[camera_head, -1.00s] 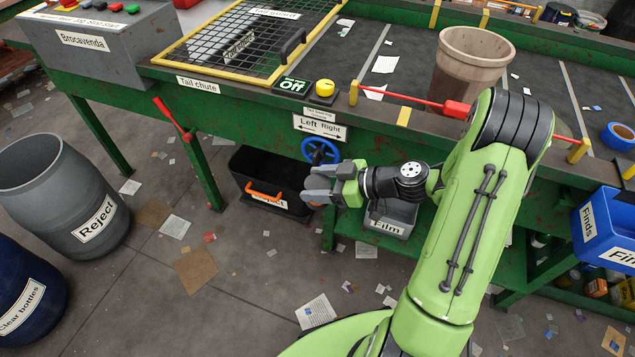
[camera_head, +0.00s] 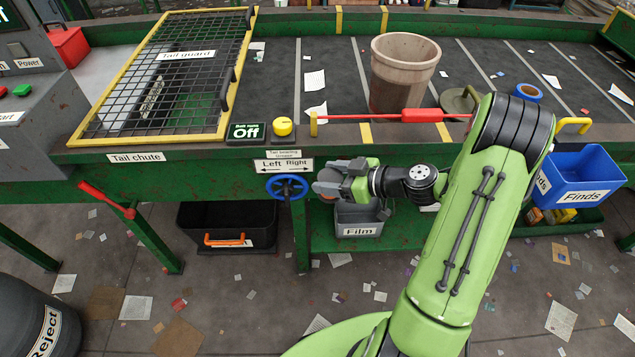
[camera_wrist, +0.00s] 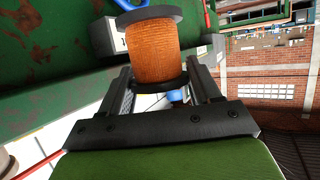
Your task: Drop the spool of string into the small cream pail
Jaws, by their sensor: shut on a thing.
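The spool (camera_wrist: 155,50), wound with orange-brown string between dark end flanges, is held between the fingers of my gripper (camera_wrist: 165,85) in the wrist view. In the head view my gripper (camera_head: 338,184) is at the belt's front side, beside the blue handwheel, and the spool (camera_head: 327,188) is mostly hidden by the fingers. A pale brown, tapered, open-topped tub (camera_head: 402,75) stands upright on the belt, beyond and right of my gripper. I see no other pail-like vessel of cream colour, and cannot tell whether this tub is the pail.
A red bar (camera_head: 430,116) crosses the belt's front edge before the tub. The blue handwheel (camera_head: 287,187) is near my gripper. A Film box (camera_head: 358,222) sits below, and a blue Finds bin (camera_head: 583,180) hangs at right. A mesh tail guard (camera_head: 165,75) covers the belt's left.

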